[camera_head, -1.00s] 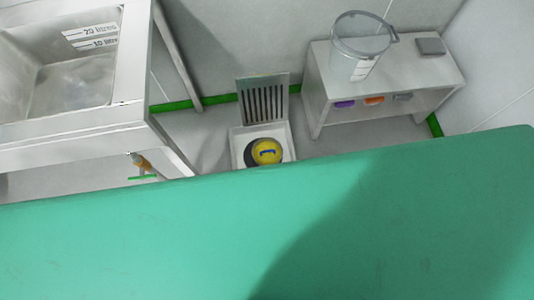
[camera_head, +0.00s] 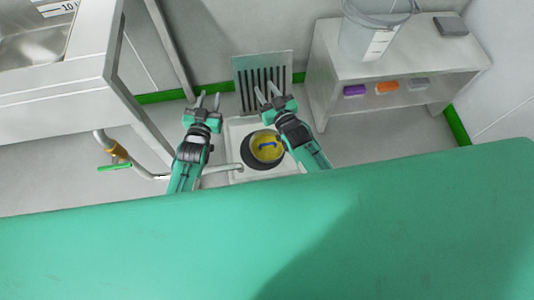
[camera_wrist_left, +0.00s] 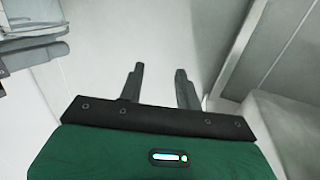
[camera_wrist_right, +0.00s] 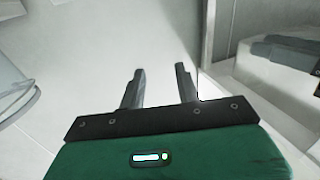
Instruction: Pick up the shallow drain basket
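The shallow drain basket appears to be the round yellow piece (camera_head: 260,154) with a blue handle (camera_head: 267,145). It sits in a dark round opening in the pale square floor drain (camera_head: 236,128). My left gripper (camera_head: 208,98) is open and empty, up and left of the basket in the head view. My right gripper (camera_head: 266,90) is open and empty, above the basket in the picture, and its wrist covers part of the basket's right edge. The wrist views show both pairs of fingers apart with nothing between them; the basket is in neither.
A slatted metal grate (camera_head: 262,66) stands upright behind the drain. A steel sink stand (camera_head: 85,100) is at left, with an orange and green valve (camera_head: 118,154). A low steel bench (camera_head: 440,62) at right carries a clear bucket (camera_head: 362,40).

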